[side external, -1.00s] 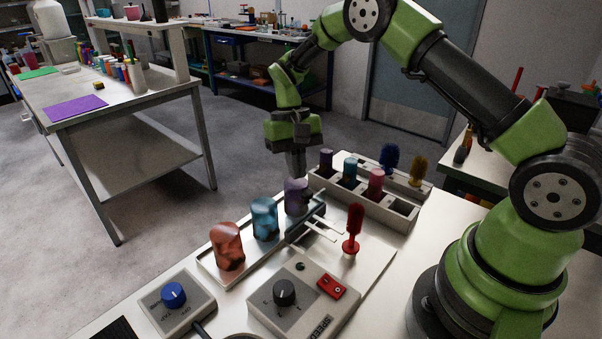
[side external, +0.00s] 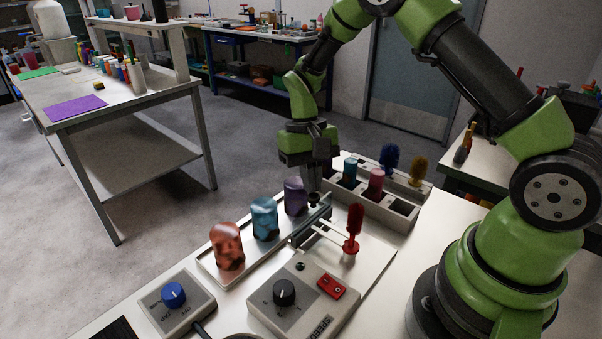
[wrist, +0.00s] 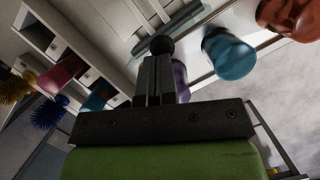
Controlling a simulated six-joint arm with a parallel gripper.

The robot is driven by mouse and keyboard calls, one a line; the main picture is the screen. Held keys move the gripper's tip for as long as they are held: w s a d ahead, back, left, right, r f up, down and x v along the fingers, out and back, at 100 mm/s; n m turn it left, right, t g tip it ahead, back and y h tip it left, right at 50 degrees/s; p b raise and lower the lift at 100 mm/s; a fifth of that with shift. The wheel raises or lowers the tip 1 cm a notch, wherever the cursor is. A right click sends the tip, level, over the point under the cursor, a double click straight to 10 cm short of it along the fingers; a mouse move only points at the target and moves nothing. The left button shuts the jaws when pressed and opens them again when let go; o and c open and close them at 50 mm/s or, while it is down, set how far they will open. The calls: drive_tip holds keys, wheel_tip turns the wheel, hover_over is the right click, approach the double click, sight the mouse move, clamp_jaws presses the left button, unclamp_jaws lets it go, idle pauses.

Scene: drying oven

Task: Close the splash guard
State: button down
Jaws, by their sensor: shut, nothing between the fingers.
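A dark grey bar (side external: 311,226), which looks like the splash guard, stands on the bench plate beside the row of bottles. Thin pale rails (side external: 328,235) run from it toward a red-handled piece (side external: 354,226). A black knob (side external: 314,199) is at its far end; a black ball also shows in the wrist view (wrist: 162,45), just beyond my fingertips. My gripper (side external: 314,188) is shut and empty, pointing down at the knob end of the bar. In the wrist view the closed fingers (wrist: 157,64) reach close to the ball; I cannot tell whether they touch.
Orange (side external: 228,247), teal (side external: 264,219) and purple (side external: 296,196) bottles stand in a tray left of the bar. A compartment rack (side external: 375,207) with bottles and brushes is behind right. A speed control box (side external: 305,297) and a blue-knob box (side external: 176,303) are in front.

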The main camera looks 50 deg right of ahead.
drive_tip(key=shift+s, duration=1.4)
drive_tip(key=shift+w+d+r, duration=0.1)
drive_tip(key=shift+w+d, duration=0.15)
drive_tip(key=shift+w, duration=0.25)
wheel_tip(320, 180, up, 16)
drive_tip(key=w+t, duration=0.2)
drive_tip(key=s+a+r+t, duration=0.1)
drive_tip(key=s+t, duration=0.1)
drive_tip(key=s, duration=0.3)
drive_tip(key=s+a+r+n+t, duration=0.1)
drive_tip(key=s+a+r+t, duration=0.1)
drive_tip(key=s, duration=0.4)
drive_tip(key=s+a+r+t, duration=0.1)
drive_tip(key=s+r+t, duration=0.1)
drive_tip(key=s+t, duration=0.2)
drive_tip(key=shift+s+a+r+y, duration=0.15)
drive_tip(key=shift+s+a+y, duration=0.15)
drive_tip(key=shift+s, duration=0.8)
